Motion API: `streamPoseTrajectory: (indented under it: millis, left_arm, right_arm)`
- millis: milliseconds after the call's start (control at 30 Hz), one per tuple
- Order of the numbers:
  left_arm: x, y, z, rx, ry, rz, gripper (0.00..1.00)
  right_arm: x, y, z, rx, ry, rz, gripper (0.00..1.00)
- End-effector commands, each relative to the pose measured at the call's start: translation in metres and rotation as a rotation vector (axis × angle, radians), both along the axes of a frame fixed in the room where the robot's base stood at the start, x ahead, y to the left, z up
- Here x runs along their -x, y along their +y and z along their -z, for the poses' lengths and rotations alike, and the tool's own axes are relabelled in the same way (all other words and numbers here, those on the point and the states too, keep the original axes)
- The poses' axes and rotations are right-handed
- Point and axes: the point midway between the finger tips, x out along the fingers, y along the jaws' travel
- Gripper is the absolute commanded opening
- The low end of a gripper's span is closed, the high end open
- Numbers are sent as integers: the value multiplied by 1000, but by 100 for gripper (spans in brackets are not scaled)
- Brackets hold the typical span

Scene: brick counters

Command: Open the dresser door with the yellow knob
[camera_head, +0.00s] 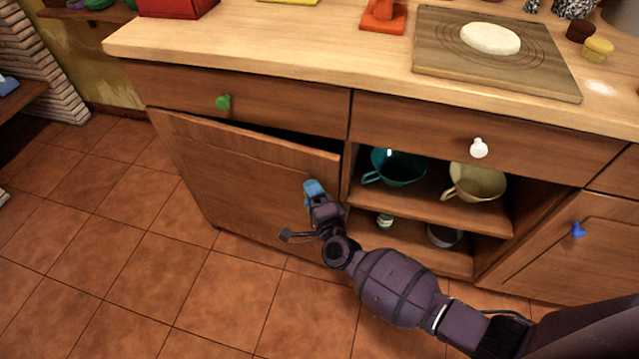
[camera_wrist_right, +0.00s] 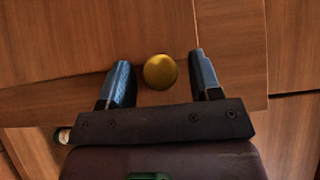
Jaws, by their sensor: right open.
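The wooden dresser door (camera_head: 235,170) sits below the drawer with the green knob. It is slightly ajar, with a dark gap along its top toward its right edge. The yellow knob (camera_wrist_right: 160,72) shows in the right wrist view, between the two blue fingers of my right gripper (camera_wrist_right: 161,82). The fingers are open, with space on both sides of the knob. In the head view my right gripper (camera_head: 314,190) is at the door's right part and hides the knob. My left gripper is not in view.
Right of the door is an open shelf with a teal cup (camera_head: 398,167) and a cream cup (camera_head: 474,184). A white knob (camera_head: 478,148) and a blue knob (camera_head: 578,230) stick out of the front. The tiled floor (camera_head: 110,255) before the door is clear.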

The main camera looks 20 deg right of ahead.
Motion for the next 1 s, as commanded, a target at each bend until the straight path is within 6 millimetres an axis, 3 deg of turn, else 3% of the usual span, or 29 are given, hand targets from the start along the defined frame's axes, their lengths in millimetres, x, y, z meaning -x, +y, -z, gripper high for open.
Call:
streamPoseTrajectory:
  millis: [300, 867, 1000]
  left_arm:
    - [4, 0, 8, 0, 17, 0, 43]
    - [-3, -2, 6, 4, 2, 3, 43]
    - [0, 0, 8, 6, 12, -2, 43]
  right_arm:
    - [-10, -7, 0, -2, 0, -39, 58]
    - [-10, -8, 0, -2, 0, -39, 58]
    - [1, -3, -9, 39, -30, -48, 58]
